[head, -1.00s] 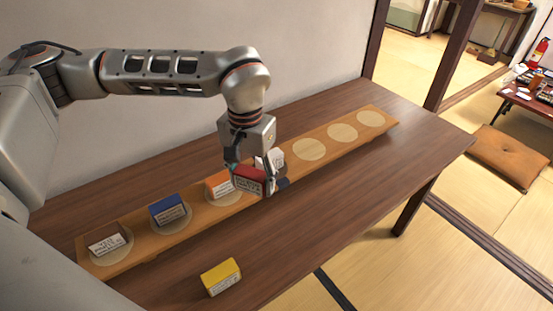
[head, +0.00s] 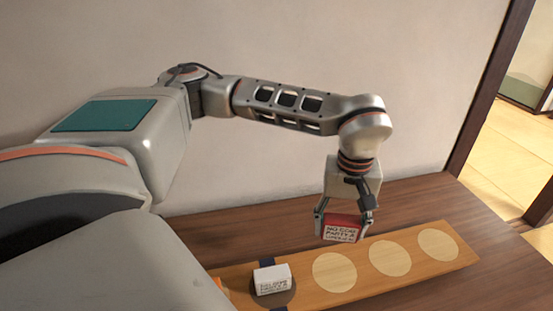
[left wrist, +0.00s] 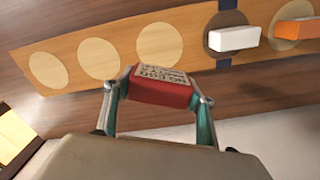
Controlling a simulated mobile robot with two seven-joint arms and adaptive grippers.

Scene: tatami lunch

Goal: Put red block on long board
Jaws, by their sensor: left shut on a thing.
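My left gripper (head: 343,222) is shut on the red block (head: 341,231), which has a white printed label. It also shows between the fingers in the left wrist view (left wrist: 160,87). In the head view the block is at the back edge of the long board (head: 380,278), near its pale circles. Whether it touches anything below is unclear. A white block (head: 272,279) sits on a dark round spot on the board, left of the red one. Three pale circles to its right are bare. My right gripper is not in view.
An orange block shows on the board in the left wrist view (left wrist: 298,29), beyond the white one. The board lies on a dark brown wooden table (head: 430,205) against a plain wall (head: 280,50). A dark post (head: 490,85) stands at the right.

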